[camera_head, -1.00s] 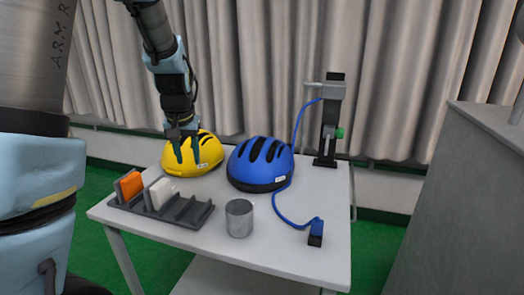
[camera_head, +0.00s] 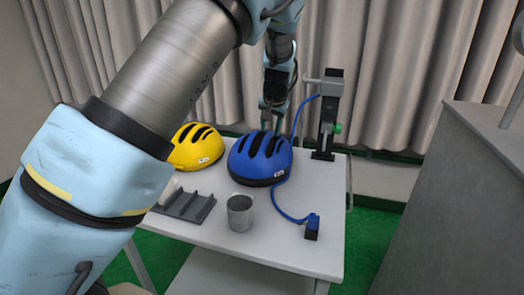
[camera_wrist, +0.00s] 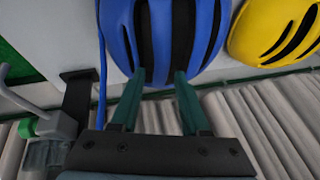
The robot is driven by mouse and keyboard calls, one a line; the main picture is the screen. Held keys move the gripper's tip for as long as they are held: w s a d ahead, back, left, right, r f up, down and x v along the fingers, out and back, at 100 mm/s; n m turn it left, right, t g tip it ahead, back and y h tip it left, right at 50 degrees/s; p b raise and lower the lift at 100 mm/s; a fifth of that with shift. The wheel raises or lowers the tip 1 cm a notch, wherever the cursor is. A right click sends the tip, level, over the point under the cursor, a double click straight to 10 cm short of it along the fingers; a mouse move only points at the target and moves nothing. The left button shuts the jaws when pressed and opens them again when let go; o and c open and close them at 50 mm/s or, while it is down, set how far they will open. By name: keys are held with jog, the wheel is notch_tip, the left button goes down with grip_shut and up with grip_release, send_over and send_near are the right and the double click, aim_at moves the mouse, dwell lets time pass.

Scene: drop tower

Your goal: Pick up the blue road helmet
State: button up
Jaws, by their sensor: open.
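The blue road helmet (camera_head: 259,160) sits on the white table, dark vents on top, between the yellow helmet and the black stand. My gripper (camera_head: 272,119) is open at the helmet's far upper edge in the head view. In the wrist view the two green fingertips (camera_wrist: 158,78) are apart and overlap the edge of the blue helmet (camera_wrist: 122,30). I cannot tell whether they touch it. The helmet's front part lies outside the wrist view.
The yellow helmet (camera_head: 196,146) stands close left of the blue one. A grey metal cup (camera_head: 240,212) and a dark slotted rack (camera_head: 186,206) are in front. A black stand (camera_head: 327,115) with a blue cable (camera_head: 277,206) is at right. A grey cabinet (camera_head: 445,190) stands further right.

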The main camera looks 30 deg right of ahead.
aim_at(269, 135)
jog(key=p+x, duration=0.1)
jog(key=x, duration=0.1)
jog(key=p+x, duration=0.1)
jog(key=x, duration=0.1)
jog(key=shift+w+d+f, duration=0.1)
jog(key=shift+w+f, duration=0.05)
jog(key=shift+w, duration=0.3)
jog(key=shift+w+f, duration=0.1)
jog(key=shift+f, duration=0.25)
jog(key=shift+c, duration=0.2)
grip_shut()
jog(key=shift+d, duration=0.1)
dwell(0.5)
